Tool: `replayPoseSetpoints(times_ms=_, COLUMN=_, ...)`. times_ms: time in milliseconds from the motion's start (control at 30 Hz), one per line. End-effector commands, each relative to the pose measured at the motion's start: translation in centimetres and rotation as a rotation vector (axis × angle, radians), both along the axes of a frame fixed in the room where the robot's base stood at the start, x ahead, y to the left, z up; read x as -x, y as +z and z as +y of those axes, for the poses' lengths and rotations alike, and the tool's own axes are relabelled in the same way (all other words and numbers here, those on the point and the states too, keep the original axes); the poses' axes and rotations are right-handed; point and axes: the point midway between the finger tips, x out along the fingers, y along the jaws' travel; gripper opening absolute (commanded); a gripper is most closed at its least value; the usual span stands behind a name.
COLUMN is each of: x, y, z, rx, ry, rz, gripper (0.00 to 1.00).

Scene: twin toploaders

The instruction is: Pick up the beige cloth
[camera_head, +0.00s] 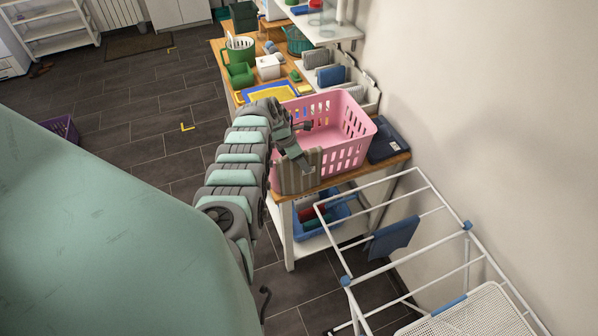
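A beige, faintly striped cloth (299,178) hangs upright at the near side of a pink laundry basket (346,155), on the wooden table. Its lower edge is close to the table's near edge. My gripper (301,158) reaches over the basket's near left corner and points down at the top of the cloth. The fingertips overlap the cloth's upper edge in this view. I cannot tell whether they touch it or close on it. My arm hides the left part of the basket.
A dark blue folded item (389,141) lies right of the basket. A white drying rack (408,262) with a blue cloth (392,238) stands in front right. A blue bin (338,210) sits on the shelf below. Green containers (239,75) stand farther back.

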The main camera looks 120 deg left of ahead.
Motion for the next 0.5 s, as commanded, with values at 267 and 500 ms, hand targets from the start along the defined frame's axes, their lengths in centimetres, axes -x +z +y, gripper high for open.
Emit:
replayPoseSetpoints(times_ms=267, x=0.01, y=-0.21, z=-0.01, rx=0.001, ry=0.001, rz=0.0, gripper=0.63)
replayPoseSetpoints(times_ms=500, x=-0.04, y=-0.48, z=0.03, rx=-0.001, ry=0.0, rz=-0.001, gripper=0.63)
